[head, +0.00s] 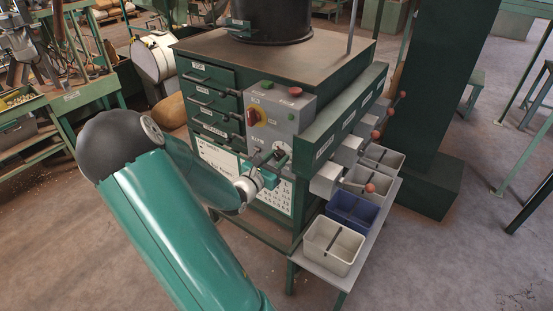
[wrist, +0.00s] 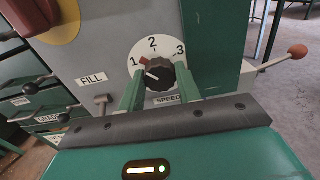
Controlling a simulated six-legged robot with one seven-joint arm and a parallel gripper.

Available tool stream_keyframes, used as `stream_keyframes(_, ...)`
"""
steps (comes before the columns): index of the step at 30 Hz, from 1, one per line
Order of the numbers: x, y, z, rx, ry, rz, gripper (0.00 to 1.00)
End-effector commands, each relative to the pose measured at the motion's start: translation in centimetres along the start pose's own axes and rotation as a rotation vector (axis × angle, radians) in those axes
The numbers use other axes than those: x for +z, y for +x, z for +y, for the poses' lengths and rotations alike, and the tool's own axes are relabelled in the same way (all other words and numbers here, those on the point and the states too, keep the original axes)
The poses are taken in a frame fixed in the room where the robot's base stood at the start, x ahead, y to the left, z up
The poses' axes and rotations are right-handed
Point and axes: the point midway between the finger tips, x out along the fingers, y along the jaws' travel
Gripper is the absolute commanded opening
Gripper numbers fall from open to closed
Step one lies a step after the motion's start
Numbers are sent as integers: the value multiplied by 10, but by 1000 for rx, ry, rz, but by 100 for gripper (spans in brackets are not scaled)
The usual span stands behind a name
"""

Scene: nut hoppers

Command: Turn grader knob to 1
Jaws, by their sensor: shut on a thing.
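The grader knob (wrist: 160,75) is black and ribbed, in the middle of a white dial (wrist: 153,48) marked 1, 2 and 3, with a SPEED label below. A small red-brown mark shows at the knob's upper left, near the 1. A short white line on the knob's face lies on its left side. My gripper (wrist: 159,82) has its green fingers on the left and right of the knob, shut on it. In the head view my gripper (head: 268,165) is at the front of the grey control box, and the knob is mostly hidden there.
A FILL lever (wrist: 101,101) is left of the knob. Drawers with handles (head: 208,98) are left of the box; levers with red balls (head: 370,187) and bins (head: 333,244) are right.

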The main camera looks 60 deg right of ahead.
Motion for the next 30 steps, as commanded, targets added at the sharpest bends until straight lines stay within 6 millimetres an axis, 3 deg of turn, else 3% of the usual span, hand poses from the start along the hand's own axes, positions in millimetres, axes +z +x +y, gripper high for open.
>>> stream_keyframes(12, -1, -1, 0, 1, -239, 2, 11)
stream_keyframes(30, -1, -1, 0, 1, -283, 3, 11)
